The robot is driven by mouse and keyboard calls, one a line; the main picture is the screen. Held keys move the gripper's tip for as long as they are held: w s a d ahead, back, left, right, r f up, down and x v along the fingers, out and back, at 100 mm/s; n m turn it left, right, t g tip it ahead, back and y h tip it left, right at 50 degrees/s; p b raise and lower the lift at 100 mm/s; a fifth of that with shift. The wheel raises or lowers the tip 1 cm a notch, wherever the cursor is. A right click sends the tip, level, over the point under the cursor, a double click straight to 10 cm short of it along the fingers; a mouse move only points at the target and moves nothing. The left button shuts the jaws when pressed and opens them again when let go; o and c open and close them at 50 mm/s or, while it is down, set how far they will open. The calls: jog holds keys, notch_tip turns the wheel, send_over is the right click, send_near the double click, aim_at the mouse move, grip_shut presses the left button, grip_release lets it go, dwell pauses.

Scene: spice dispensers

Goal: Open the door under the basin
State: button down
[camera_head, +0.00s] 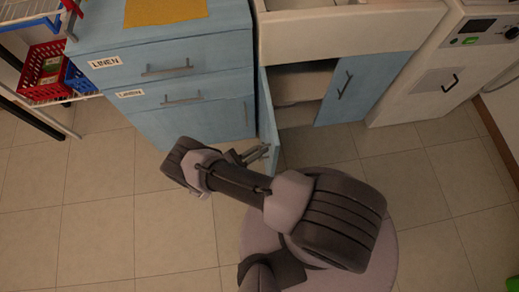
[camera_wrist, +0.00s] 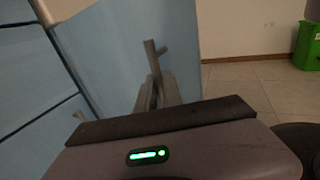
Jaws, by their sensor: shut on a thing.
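The basin cabinet has a white basin (camera_head: 345,35) on top and two blue doors below. The left door (camera_head: 268,125) stands swung outward, seen nearly edge-on in the head view, and the dark space (camera_head: 300,90) behind it shows. The right door (camera_head: 349,88) is closed. In the wrist view the open door (camera_wrist: 150,50) fills the middle, with its grey handle (camera_wrist: 151,60) upright. My gripper (camera_head: 258,154) is at the outer side of the open door, shut on the handle; its fingers also show in the wrist view (camera_wrist: 158,92). The exact contact is partly hidden.
A blue drawer unit (camera_head: 190,85) with labels stands close to the left of the open door. A white machine (camera_head: 450,75) is at the right. Red and blue baskets (camera_head: 42,72) sit on a rack at far left. Tiled floor (camera_head: 100,200) is clear in front. A green bin (camera_wrist: 308,45) stands farther off.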

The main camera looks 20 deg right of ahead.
jog(key=shift+a, duration=0.15)
jog(key=c, duration=1.5)
grip_release()
